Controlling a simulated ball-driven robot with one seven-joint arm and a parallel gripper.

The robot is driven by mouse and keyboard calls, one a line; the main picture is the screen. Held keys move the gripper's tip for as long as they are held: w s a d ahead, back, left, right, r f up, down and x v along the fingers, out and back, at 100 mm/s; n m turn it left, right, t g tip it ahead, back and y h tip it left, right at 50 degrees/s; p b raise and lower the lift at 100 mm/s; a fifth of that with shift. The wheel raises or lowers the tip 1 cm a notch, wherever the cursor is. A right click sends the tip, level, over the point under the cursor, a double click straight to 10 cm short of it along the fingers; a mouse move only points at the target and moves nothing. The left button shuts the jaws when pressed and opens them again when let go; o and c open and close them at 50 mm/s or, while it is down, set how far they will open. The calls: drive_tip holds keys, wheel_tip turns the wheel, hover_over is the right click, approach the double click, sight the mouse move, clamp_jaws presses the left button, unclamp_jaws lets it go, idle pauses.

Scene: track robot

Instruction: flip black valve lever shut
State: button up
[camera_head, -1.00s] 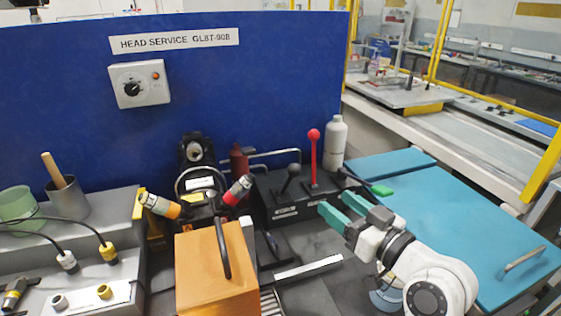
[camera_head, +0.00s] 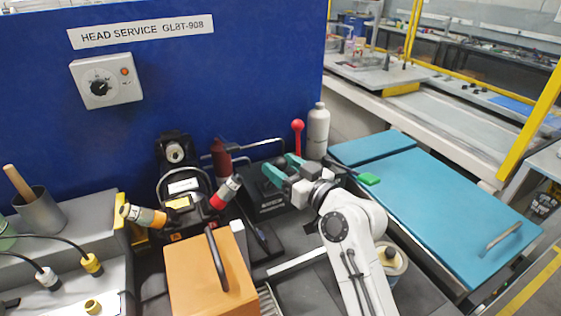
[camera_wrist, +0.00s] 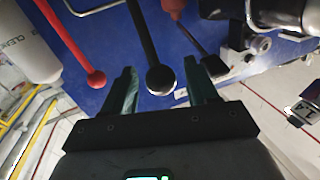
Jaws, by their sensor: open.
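The black lever with a round ball knob (camera_wrist: 161,79) shows in the wrist view, its knob between the two green fingers of my gripper (camera_wrist: 161,72). The fingers are apart, with gaps on both sides of the knob. In the head view my gripper (camera_head: 281,168) is over the dark lever block (camera_head: 268,210) and hides the black lever. A red lever (camera_head: 297,128) stands just behind my gripper; it also shows in the wrist view (camera_wrist: 96,79), left of the fingers.
A white bottle (camera_head: 317,132) stands right of the red lever. A dark red bottle (camera_head: 220,160) and bent metal rail are behind the block. A green-ended lever (camera_head: 368,179) is beside my wrist. An orange box (camera_head: 210,275) stands front left. Teal covers (camera_head: 430,195) lie right.

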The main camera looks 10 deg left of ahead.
drive_tip(key=shift+w+a, duration=0.35)
drive_tip(key=shift+a, duration=0.05)
clamp_jaws()
idle(0.4)
